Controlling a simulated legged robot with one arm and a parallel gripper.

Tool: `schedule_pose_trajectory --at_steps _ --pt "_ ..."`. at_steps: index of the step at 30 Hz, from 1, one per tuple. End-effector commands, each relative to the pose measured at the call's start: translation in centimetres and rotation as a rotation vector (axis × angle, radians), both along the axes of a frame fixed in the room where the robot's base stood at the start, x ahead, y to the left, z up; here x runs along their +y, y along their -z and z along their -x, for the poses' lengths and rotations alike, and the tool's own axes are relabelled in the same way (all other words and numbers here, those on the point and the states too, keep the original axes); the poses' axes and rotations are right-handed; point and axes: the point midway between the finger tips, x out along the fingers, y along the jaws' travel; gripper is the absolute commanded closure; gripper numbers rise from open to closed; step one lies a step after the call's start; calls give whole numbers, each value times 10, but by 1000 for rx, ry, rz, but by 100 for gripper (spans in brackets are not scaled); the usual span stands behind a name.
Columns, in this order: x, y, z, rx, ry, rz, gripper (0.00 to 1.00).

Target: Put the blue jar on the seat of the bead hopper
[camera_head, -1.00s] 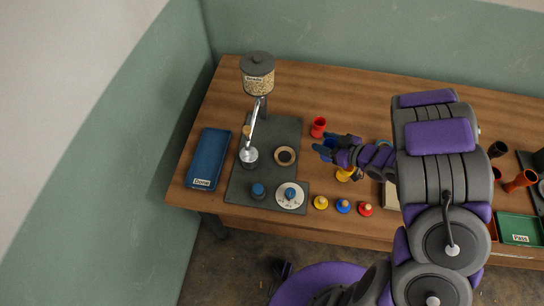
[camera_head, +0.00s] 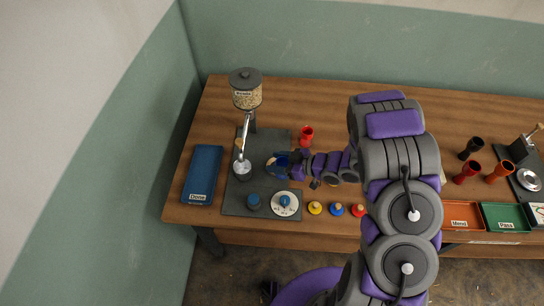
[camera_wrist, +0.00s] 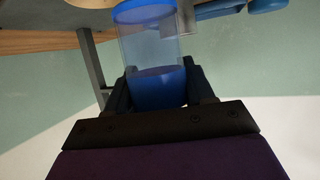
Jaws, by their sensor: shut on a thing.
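My gripper (camera_head: 280,163) is shut on the blue jar. In the wrist view the jar (camera_wrist: 150,45) has blue ends and a clear middle, held between the two dark fingers of my gripper (camera_wrist: 162,90). In the head view only a bit of blue shows between the fingers. The bead hopper (camera_head: 246,96) has a grey-lidded bead canister, a sloping chute and a dark base plate (camera_head: 233,202). I cannot tell whether the jar touches the seat.
A blue tray labelled Done (camera_head: 203,172) lies left of the plate. A blue knob (camera_head: 253,201) and a white dial (camera_head: 285,204) are at the plate's front. A red cup (camera_head: 307,134) stands close behind my gripper. Yellow, blue and red weights (camera_head: 337,209) stand right of the dial.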

Motion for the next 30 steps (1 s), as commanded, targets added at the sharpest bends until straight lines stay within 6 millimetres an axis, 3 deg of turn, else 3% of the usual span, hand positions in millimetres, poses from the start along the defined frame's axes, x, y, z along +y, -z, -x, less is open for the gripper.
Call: schedule_pose_trajectory --at_steps 3,9,14,22,30 --pt "11 2 -27 -6 -3 -3 80" --pt "19 6 -52 -1 1 -2 80" --pt "20 9 -56 1 2 -2 80" --pt "20 41 -55 2 2 -3 80" --pt "20 41 -55 0 1 -1 80"
